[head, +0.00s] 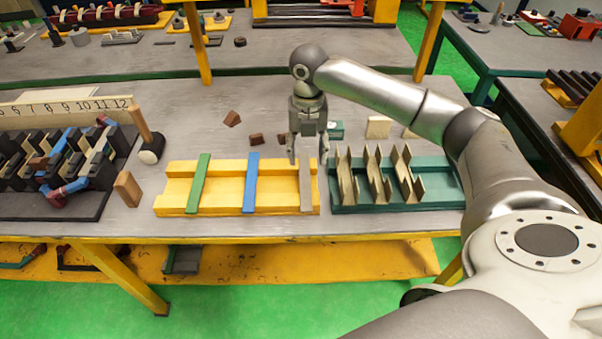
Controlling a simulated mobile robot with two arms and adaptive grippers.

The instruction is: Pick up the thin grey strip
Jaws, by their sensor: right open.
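The thin grey strip (306,190) lies across the right end of the yellow tray (225,196), its long side running from back to front. A green strip (199,182) and a blue strip (251,182) lie across the same tray to its left. My right gripper (308,158) points down over the back end of the grey strip with its two fingers apart, so it is open. The fingers partly hide the strip's back end. I cannot tell how far above the strip the fingertips are. My left gripper is not in view.
A green tray (400,208) with several folded tan pieces stands close to the right of the yellow tray. Small brown blocks (232,118) lie behind. A hammer (147,138) and a dark stator rig (60,205) are at the left. The table's front edge is near the trays.

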